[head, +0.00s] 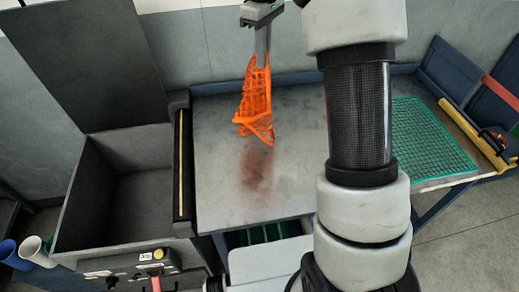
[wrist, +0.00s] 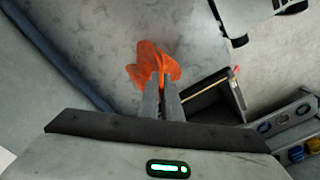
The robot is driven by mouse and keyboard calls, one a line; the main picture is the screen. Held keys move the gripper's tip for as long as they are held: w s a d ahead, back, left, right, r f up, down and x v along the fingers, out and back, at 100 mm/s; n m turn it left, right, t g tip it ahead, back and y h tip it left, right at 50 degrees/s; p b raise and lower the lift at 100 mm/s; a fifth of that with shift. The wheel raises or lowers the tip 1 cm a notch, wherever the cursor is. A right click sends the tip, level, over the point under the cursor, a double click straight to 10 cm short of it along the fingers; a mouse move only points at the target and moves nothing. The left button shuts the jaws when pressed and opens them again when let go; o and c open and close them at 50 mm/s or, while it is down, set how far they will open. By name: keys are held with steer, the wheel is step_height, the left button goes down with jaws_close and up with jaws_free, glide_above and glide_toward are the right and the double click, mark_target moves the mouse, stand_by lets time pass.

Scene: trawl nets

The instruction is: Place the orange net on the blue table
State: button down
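The orange net (head: 255,103) hangs from my gripper (head: 262,60) above the table in the head view. Its lower end droops over the grey top, and a faint reddish shadow shows below it. In the wrist view the orange net (wrist: 153,65) bunches at the tips of my gripper (wrist: 162,90), whose fingers are close together on it. The table (head: 220,180) has a grey metal top with a blue rim and blue legs. It also shows in the wrist view (wrist: 110,35). Whether the net's lowest edge touches the top I cannot tell.
A dark open bin (head: 75,205) with a raised lid stands left of the table. A green mesh mat (head: 425,138) lies on the table's right part, beside a yellow bar (head: 478,138). Blue and white cylinders stand at the lower left. The grey top around the net is clear.

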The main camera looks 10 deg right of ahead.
steer(key=w+r+n, duration=0.4)
steer(key=r+n, duration=0.2)
steer(key=r, duration=0.2)
step_height(320, 180, down, 9)
steer(key=n+b, duration=0.1)
steer(key=shift+r+b, duration=0.15)
steer(key=shift+b, duration=0.25)
stand_by(0.4)
steer(key=a+r+m, duration=0.2)
steer(key=a+m, duration=0.5)
steer(key=a, duration=1.8)
steer(key=d+f, duration=1.3)
steer(key=d, duration=0.2)
steer(key=d+f, duration=1.3)
steer(key=d, duration=0.2)
steer(key=d+f, duration=1.2)
steer(key=d, duration=0.3)
steer(key=shift+f, duration=0.4)
